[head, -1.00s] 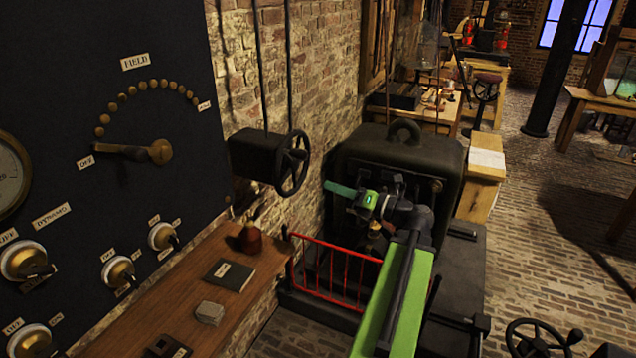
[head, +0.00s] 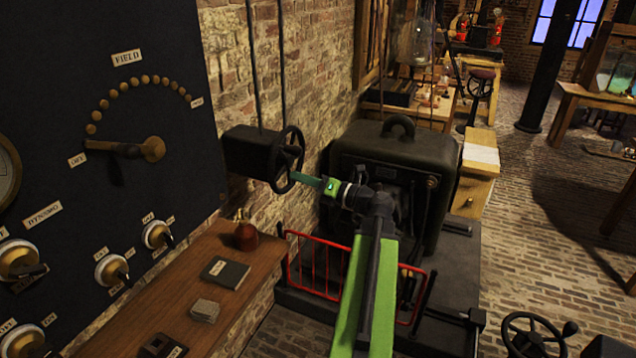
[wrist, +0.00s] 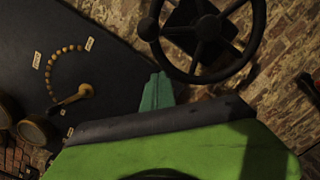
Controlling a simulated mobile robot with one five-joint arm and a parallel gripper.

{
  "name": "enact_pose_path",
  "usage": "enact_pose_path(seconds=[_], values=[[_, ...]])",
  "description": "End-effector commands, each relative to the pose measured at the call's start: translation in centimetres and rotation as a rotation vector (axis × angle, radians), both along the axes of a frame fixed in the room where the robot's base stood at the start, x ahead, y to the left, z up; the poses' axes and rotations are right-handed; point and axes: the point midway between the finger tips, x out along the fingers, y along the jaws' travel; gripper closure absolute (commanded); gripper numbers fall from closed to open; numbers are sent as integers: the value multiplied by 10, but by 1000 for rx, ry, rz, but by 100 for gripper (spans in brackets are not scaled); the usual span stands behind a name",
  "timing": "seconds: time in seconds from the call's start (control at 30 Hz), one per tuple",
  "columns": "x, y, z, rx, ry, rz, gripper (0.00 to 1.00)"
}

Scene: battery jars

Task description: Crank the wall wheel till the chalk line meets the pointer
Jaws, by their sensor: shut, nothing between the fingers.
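The dark wall wheel (head: 289,158) sits on a black box on the brick wall in the head view. It also shows in the wrist view (wrist: 208,29), with spokes and a round knob on the left of its rim. My gripper (head: 299,178) has slim teal fingers and is shut and empty. Its tip overlaps the wheel's lower right rim in the head view; I cannot tell whether it touches. In the wrist view the fingers (wrist: 157,88) point up, just below the rim and its knob. I cannot make out the chalk line or the pointer.
A dark switch panel (head: 95,190) with a brass lever stands at left. Below the wheel is a wooden shelf (head: 165,318) with a red bottle (head: 246,236) and a notebook (head: 225,273). A red railing (head: 316,265) and a big black machine (head: 395,150) stand at right.

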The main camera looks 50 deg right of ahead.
Motion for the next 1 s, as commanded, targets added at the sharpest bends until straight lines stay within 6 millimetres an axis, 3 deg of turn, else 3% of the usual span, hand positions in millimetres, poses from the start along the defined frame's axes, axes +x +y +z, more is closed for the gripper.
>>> enact_pose_path(seconds=[0.07,0.2,0.67,0.83,1.0], values=[[8,-9,17,0,0,-1,100],[13,-20,28,0,-1,-1,100],[15,-24,30,0,0,0,100],[19,-34,45,0,0,0,100],[19,-34,43,0,-1,-1,100]])
